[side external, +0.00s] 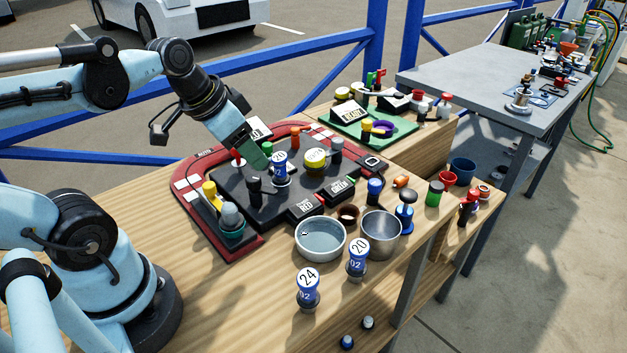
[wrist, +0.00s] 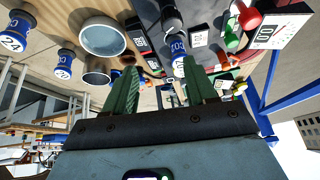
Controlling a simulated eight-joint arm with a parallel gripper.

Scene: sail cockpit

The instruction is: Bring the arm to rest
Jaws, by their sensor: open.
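My gripper (side external: 262,160) hangs low over the black board (side external: 235,187), its arm reaching in from the left and angled down. In the wrist view my gripper (wrist: 160,72) shows two green fingers spread apart with nothing held between them. A blue and white numbered piece (side external: 280,170) stands just right of the fingertips in the side view. It also shows beyond the fingers in the wrist view (wrist: 179,50); I cannot tell whether a finger touches it. A black knobbed piece (side external: 254,189) stands close below the gripper.
A dark red tray (side external: 190,157) frames the board. A bowl (side external: 320,240), a metal cup (side external: 380,234) and two blue numbered pieces (side external: 307,288) (side external: 357,258) stand near the front edge. A green tray (side external: 398,137) sits behind. Blue railing (side external: 290,60) runs along the back.

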